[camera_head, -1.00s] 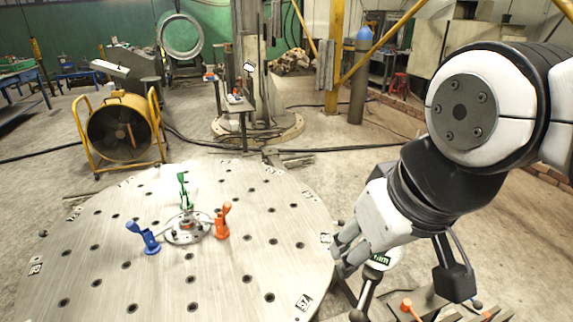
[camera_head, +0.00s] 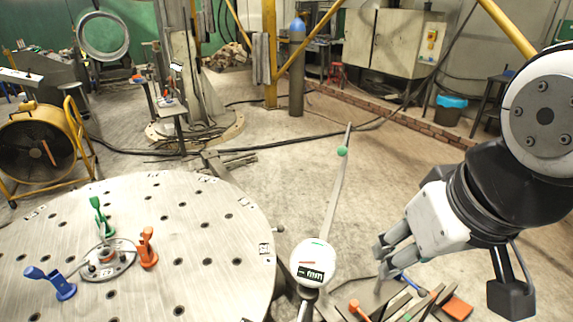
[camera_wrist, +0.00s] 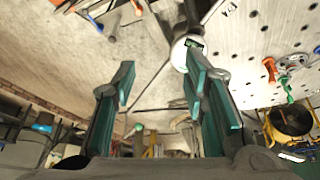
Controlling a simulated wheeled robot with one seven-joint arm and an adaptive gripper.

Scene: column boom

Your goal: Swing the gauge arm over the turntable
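The gauge has a round white dial with a small display (camera_head: 313,262), standing on a post just right of the turntable; it also shows in the wrist view (camera_wrist: 182,54). Its long thin gauge arm (camera_head: 336,190) points away from the dial across open floor, outside the turntable, with a green ball (camera_head: 342,151) near its far part. The round steel turntable (camera_head: 215,235) is at the left. My gripper (camera_head: 386,258) is right of the dial, apart from the gauge arm in the head view. In the wrist view my gripper (camera_wrist: 160,78) has its fingers wide apart, holding nothing.
Blue (camera_head: 55,284), green (camera_head: 99,215) and orange (camera_head: 148,248) clamps stand around the turntable's centre. Tools and an orange block (camera_head: 457,307) lie below my gripper. A yellow fan (camera_head: 38,150) stands at the left. Floor beyond the gauge is clear.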

